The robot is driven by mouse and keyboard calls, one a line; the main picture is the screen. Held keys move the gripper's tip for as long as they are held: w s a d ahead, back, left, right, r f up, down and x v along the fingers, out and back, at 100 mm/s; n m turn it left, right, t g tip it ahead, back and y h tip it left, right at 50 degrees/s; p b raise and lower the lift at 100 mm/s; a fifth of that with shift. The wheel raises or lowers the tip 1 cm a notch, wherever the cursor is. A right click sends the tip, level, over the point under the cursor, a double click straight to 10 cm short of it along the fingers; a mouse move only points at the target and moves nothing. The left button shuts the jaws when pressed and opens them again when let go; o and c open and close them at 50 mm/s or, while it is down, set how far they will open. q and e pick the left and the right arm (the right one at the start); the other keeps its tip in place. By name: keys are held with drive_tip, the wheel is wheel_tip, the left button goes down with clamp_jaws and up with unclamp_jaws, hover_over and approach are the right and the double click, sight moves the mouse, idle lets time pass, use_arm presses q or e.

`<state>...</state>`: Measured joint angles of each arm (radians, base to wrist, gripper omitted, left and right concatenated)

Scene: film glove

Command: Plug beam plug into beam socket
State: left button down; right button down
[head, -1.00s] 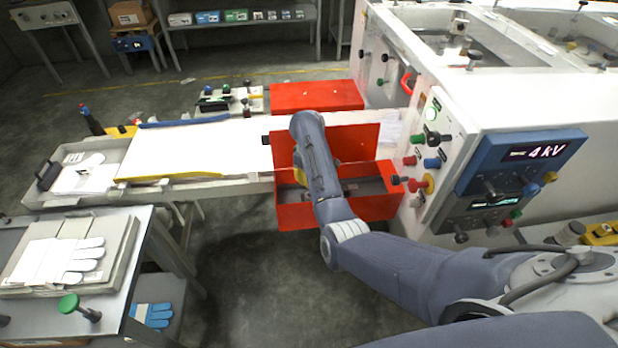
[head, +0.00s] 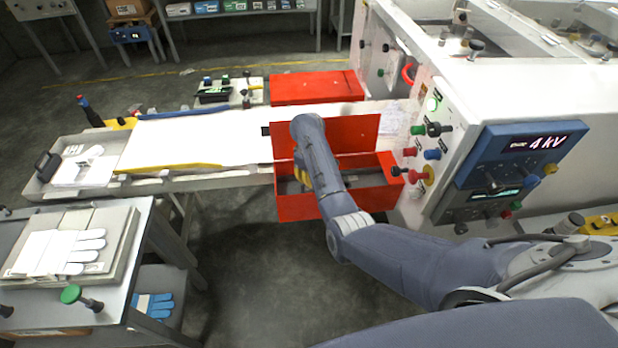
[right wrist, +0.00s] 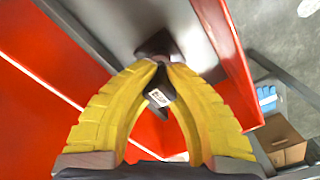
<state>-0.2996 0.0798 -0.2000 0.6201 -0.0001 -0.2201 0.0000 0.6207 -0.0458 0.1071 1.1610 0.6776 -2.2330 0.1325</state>
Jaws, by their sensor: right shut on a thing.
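My right gripper (right wrist: 163,66) has yellow ribbed fingers, closed at the tips on a small dark piece (right wrist: 161,88) with a white label, seen in the right wrist view. I take this to be the beam plug. A dark knob-like end shows just beyond the fingertips, over a grey surface. In the head view the gripper (head: 302,180) is mostly hidden behind my forearm; a bit of yellow finger shows over the open red box (head: 297,208). I cannot pick out the beam socket. My left gripper is not in view.
The red box's raised lid (head: 352,135) stands behind my wrist. A white machine with a control panel (head: 445,150), its knobs projecting, is close on the right. A white-covered bench (head: 215,140) runs left. A side table (head: 100,300) holds a glove.

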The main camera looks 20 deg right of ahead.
drive_tip(key=shift+f, duration=1.1)
idle(1.1)
drive_tip(key=c, duration=1.5)
unclamp_jaws()
drive_tip(key=shift+r, duration=0.1)
